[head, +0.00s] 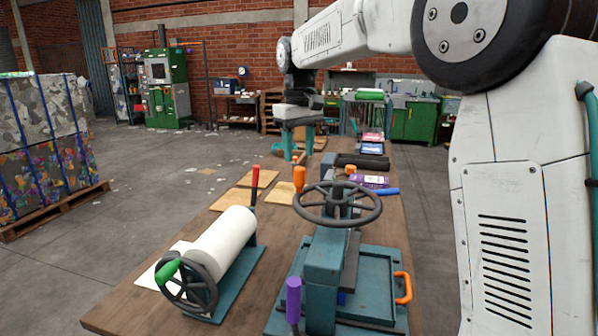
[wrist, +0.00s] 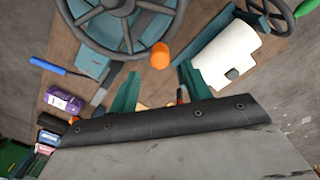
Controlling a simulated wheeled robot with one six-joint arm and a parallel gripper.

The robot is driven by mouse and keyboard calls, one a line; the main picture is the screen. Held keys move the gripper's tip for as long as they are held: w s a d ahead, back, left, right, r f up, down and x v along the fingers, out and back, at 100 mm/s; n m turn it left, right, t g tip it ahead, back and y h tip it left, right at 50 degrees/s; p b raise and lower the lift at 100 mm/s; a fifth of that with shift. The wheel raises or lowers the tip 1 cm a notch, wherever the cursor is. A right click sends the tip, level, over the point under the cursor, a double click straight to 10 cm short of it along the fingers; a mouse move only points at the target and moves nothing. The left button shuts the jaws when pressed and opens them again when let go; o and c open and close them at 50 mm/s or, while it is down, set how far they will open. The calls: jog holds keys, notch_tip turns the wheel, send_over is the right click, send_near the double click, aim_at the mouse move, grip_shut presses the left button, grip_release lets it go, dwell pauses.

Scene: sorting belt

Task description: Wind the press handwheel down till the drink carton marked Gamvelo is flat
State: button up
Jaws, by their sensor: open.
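The press (head: 322,262) stands on the near part of the bench, with its dark handwheel (head: 337,203) level on top. An orange knob (head: 299,179) stands up from the wheel's left rim. In the wrist view the handwheel (wrist: 88,40) fills the top left, and the orange knob (wrist: 160,55) lies just beyond my fingertips, apart from them. My gripper (head: 292,157) is open and empty, above and behind the wheel; its teal fingers also show in the wrist view (wrist: 159,82). No carton marked Gamvelo can be made out; a small blue patch (head: 342,298) shows behind the press column.
A white roll (head: 222,244) in a stand with its own handwheel is left of the press. Behind the press lie a purple box (head: 370,181), a blue-handled tool (head: 385,191) and brown sheets (head: 230,198). An orange handle (head: 403,288) and a purple handle (head: 293,299) flank the press.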

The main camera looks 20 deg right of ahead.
aim_at(299, 168)
notch_tip(299, 168, down, 6)
jog(key=shift+f, duration=0.1)
grip_shut()
